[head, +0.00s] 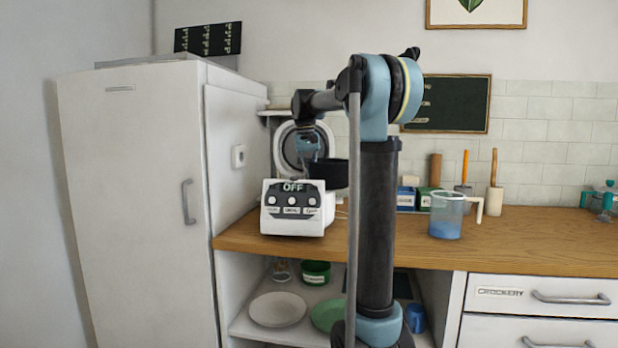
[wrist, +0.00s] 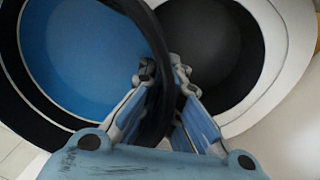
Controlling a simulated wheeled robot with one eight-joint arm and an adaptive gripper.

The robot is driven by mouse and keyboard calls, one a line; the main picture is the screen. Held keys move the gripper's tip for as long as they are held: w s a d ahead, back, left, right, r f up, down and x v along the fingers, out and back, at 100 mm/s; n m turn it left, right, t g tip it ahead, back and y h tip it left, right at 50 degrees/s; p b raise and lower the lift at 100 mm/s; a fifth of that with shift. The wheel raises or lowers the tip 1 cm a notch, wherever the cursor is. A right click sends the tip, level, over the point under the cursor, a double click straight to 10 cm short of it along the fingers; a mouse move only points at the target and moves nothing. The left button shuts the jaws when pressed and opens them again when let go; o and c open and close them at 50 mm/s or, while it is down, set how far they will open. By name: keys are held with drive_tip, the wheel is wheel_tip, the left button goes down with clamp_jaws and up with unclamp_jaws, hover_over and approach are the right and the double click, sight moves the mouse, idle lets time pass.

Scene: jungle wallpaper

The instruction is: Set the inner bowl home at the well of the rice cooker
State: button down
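The white rice cooker (head: 293,222) stands on the counter beside the fridge, its display reading OFF. Its round lid (head: 281,148) is raised behind it. My gripper (head: 311,158) is above the cooker, shut on the rim of the dark inner bowl (head: 333,174). The bowl is held upright, off to the right of the cooker's middle. In the wrist view the bowl's blue inside (wrist: 85,55) fills the left, with its dark rim between my fingertips (wrist: 162,85). The dark well (wrist: 215,50) with its white surround shows at the right, beside the bowl. The bowl's underside is hidden there.
A clear jug (head: 447,216) with blue contents stands on the wooden counter (head: 530,237), right of my arm. Canisters (head: 405,198) and utensils stand at the back. The fridge (head: 140,200) is close on the left. Plates (head: 277,310) lie on the shelf below.

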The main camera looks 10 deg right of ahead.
drive_tip(key=shift+f, duration=0.15)
drive_tip(key=c, duration=1.8)
unclamp_jaws()
wheel_tip(320, 180, up, 12)
drive_tip(key=a, duration=0.1)
drive_tip(key=shift+r, duration=0.2)
drive_tip(key=shift+a, duration=0.15)
